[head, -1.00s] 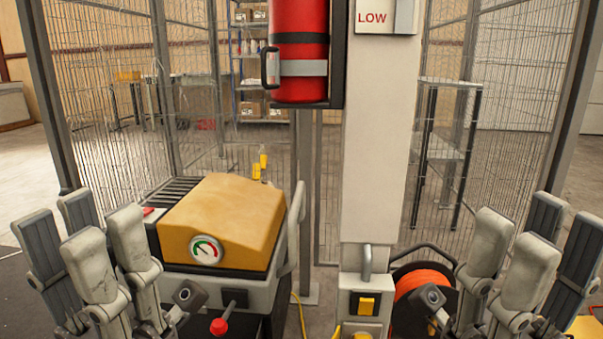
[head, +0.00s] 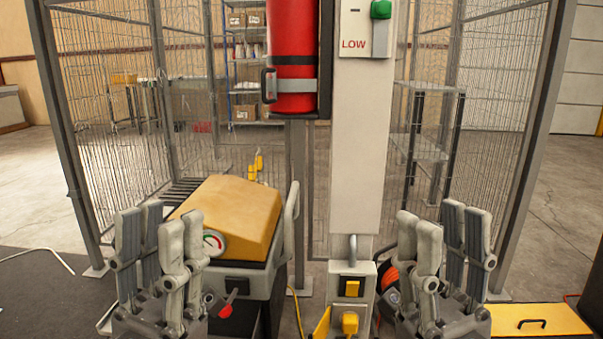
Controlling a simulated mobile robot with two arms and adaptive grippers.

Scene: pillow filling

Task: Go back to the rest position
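My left gripper (head: 161,248) is at the lower left of the head view, fingers pointing up, in front of the yellow-topped machine. Its grey fingers stand apart, open, with nothing seen between them. My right gripper (head: 441,250) is at the lower right, also upright, open and empty, to the right of the white column. It partly hides the orange reel. Neither gripper is seen touching anything.
The yellow-topped machine (head: 232,215) with a dial stands left of centre. A white column (head: 358,150) rises in the middle, with a red cylinder (head: 293,45) beside it. Wire mesh fencing (head: 110,120) stands behind. A yellow plate (head: 540,319) lies at lower right.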

